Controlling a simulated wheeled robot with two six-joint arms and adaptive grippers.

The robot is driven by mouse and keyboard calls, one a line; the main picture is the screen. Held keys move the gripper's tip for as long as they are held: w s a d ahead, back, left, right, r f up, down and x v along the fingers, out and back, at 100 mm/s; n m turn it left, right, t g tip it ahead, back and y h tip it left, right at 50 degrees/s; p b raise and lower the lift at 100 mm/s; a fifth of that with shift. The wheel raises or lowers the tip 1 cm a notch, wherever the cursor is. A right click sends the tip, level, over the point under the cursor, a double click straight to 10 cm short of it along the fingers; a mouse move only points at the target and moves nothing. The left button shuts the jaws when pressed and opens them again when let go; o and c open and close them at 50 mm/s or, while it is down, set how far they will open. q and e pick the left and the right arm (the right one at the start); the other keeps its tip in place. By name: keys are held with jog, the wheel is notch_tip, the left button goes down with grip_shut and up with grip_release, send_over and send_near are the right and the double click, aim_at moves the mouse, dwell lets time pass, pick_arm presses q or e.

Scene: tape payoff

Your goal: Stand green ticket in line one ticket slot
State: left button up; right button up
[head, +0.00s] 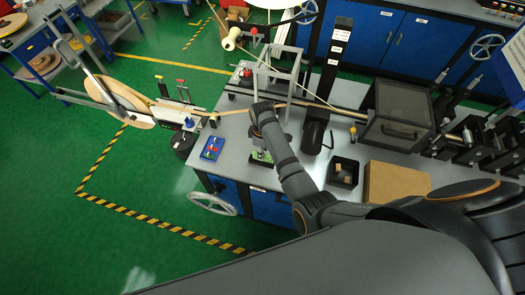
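A small green item (262,156) with pale marks is at the bench's front edge, partly hidden by my arm. I cannot tell whether it is the green ticket or a holder. A blue board (212,147) with small red and pale pieces lies to its left on the bench corner; its slots are too small to read. My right arm comes in from the right and bends over the bench, its wrist above the green item. The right gripper's fingers are hidden or too small, so its opening does not show. My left gripper is not in view.
A tan tape runs across the bench (236,122) from a large reel (122,103) at left. A black upright post (336,60), a dark covered box (398,115), a small black bin (343,172) and a cardboard box (396,182) stand right of my forearm.

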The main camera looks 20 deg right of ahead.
notch_tip(320, 180, up, 7)
dwell(0.3)
dwell(0.6)
